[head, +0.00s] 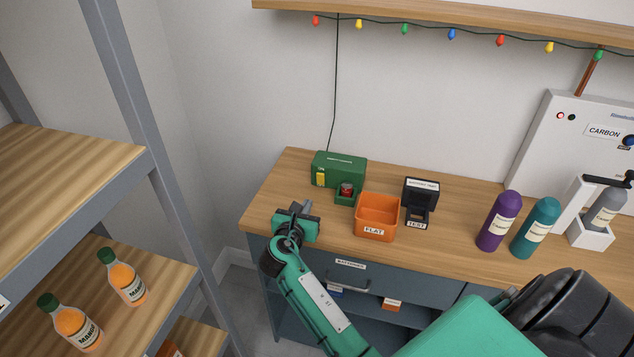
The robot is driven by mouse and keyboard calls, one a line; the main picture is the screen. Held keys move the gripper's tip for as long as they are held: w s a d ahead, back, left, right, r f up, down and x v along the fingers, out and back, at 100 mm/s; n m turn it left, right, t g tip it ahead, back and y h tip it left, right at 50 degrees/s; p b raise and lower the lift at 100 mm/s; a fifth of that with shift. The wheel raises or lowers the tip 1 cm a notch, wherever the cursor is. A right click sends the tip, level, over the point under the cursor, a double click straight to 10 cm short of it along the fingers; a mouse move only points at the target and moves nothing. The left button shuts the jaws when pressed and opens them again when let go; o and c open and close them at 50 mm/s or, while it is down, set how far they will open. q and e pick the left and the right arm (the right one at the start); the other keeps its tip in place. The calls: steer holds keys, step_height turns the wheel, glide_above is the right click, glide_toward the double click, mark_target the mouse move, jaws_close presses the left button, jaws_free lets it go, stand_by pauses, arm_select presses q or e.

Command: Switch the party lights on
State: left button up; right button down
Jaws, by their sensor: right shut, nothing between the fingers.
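The party lights (452,34), a string of coloured bulbs, hang under the upper wooden shelf; I see no clear glow from them. Their thin dark cable runs down the wall to a green box (345,165) at the back left of the wooden counter. The box has a yellow part (321,177) on its front left. A small green housing with a red switch (346,190) stands at its front right. My right gripper (306,207) is shut and empty over the counter's left part, in front of the green box and apart from it. My left gripper is out of view.
An orange bin marked FLAT (376,218) and a black tester (419,199) stand right of the switch. Purple (499,220) and teal (536,228) bottles stand farther right. A drawer marked BATTERIES (380,281) is below. A shelf rack (150,205) with orange bottles is at left.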

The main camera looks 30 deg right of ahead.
steer(key=p, duration=0.2)
glide_toward(320, 177)
steer(key=x, duration=0.5)
steer(key=shift+w+d+f, duration=0.1)
steer(key=shift+d+f, duration=0.05)
steer(key=shift+w+d, duration=0.35)
steer(key=shift+d, duration=0.05)
steer(key=shift+p, duration=0.6)
steer(key=shift+w+d+r+g+p, duration=0.25)
steer(key=shift+r+p, duration=0.25)
steer(key=shift+p, duration=0.65)
steer(key=shift+s+f+y, duration=0.1)
steer(key=shift+f+y, duration=0.2)
steer(key=shift+f, duration=0.1)
